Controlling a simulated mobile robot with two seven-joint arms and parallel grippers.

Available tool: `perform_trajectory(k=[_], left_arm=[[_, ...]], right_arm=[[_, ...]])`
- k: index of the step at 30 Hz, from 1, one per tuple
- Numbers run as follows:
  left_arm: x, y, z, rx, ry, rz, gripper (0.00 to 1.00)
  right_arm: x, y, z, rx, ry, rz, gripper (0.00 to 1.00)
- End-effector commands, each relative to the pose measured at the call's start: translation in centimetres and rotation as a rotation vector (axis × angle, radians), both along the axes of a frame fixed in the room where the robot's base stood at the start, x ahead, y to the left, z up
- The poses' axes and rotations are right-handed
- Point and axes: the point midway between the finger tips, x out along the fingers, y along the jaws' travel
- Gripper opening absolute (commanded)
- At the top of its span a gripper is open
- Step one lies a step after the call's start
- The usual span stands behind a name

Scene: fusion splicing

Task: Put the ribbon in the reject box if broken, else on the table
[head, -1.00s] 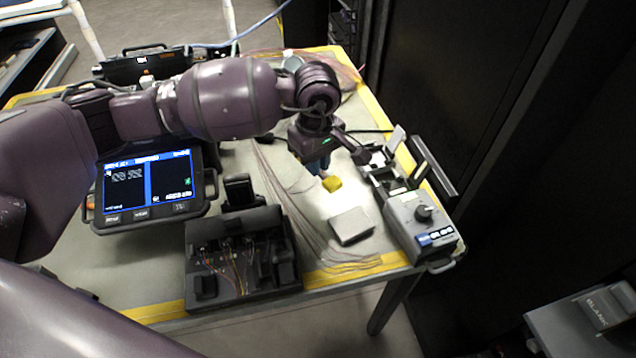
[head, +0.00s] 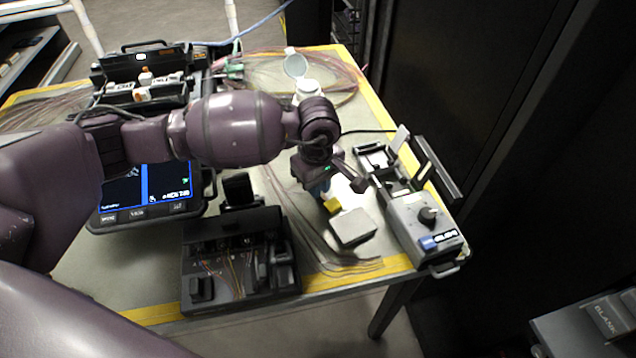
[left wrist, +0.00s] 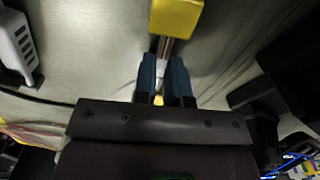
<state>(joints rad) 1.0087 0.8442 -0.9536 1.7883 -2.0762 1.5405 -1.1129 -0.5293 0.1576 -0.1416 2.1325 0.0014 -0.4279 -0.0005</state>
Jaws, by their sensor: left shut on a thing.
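My left gripper (head: 321,188) is over the right half of the table, pointing down. It is shut on a yellow-ended piece (head: 333,205). In the left wrist view, the blue fingers (left wrist: 166,78) close around a narrow metallic stem below the yellow block (left wrist: 177,17). I cannot tell whether this piece is the ribbon or whether anything is broken. The yellow end is just behind a flat grey block (head: 352,228) on the table. Thin fibre strands (head: 318,246) lie left of that block. I cannot identify a reject box for certain. My right gripper is not in view.
A grey device with a knob (head: 426,217) stands at the table's right edge. A black tray of coloured wires (head: 240,285) is at the front. A screen unit (head: 150,192) stands left, partly behind my arm. An open-lidded white container (head: 306,88) stands at the back.

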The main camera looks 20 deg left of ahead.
Motion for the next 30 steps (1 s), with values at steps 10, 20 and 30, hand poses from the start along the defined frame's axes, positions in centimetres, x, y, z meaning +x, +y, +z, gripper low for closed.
perform_trajectory(k=[10, 20, 30], left_arm=[[0.0, 0.0, -0.2, 0.001, 0.001, 0.000, 0.38], [0.1, 0.0, 1.1, 0.001, -0.003, 0.000, 0.38], [0.1, 0.1, 7.5, 0.001, -0.008, 0.000, 0.38]], right_arm=[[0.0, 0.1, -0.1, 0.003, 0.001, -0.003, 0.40], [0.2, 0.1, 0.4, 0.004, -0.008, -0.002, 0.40], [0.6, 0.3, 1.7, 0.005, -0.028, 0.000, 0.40]])
